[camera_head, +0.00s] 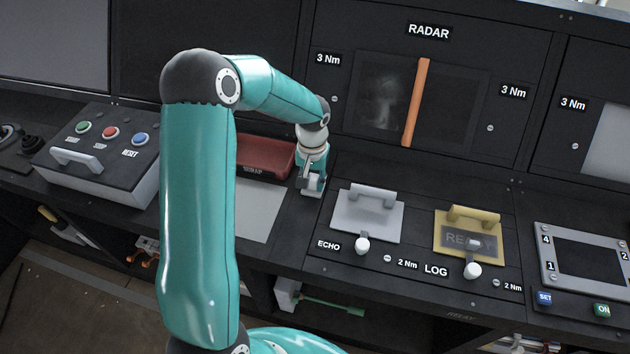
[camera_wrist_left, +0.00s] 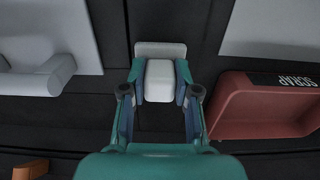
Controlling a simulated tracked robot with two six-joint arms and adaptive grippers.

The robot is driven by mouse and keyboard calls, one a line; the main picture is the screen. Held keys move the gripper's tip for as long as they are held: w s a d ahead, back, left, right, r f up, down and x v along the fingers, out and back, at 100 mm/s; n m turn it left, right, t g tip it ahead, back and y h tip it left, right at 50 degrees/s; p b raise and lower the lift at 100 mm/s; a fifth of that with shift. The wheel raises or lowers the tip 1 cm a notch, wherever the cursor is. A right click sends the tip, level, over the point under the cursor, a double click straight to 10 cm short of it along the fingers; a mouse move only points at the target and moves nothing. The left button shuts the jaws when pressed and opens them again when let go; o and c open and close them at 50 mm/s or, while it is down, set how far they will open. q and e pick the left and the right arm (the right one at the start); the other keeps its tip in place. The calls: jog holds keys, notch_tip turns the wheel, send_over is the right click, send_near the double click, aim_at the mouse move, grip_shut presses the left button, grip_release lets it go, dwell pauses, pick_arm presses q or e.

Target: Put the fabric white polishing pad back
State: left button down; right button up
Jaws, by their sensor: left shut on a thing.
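The white polishing pad (camera_wrist_left: 160,50) is a pale block with a wider flat part. In the left wrist view it sits between the two fingers of my left gripper (camera_wrist_left: 160,82), which is shut on it. In the head view my left gripper (camera_head: 313,183) points down over the black console, with a pale bit of the pad (camera_head: 311,193) showing under the fingers. It is between the grey sheet and the ECHO plate. I cannot tell whether the pad touches the console. My right gripper is not in view.
The red SCRAP tray (camera_head: 265,158) and grey sheet (camera_head: 258,213) lie left of the gripper. The ECHO plate (camera_head: 350,215) with its handle is close on the right, then the yellow LOG plate (camera_head: 445,232). An orange bar (camera_head: 416,100) crosses the RADAR screen behind.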

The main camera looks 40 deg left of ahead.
aim_at(313, 178)
pick_arm(q)
jog(key=c, duration=0.9)
grip_release()
jog(key=shift+o, duration=0.2)
notch_tip(313, 178, up, 12)
jog(key=shift+b, duration=0.4)
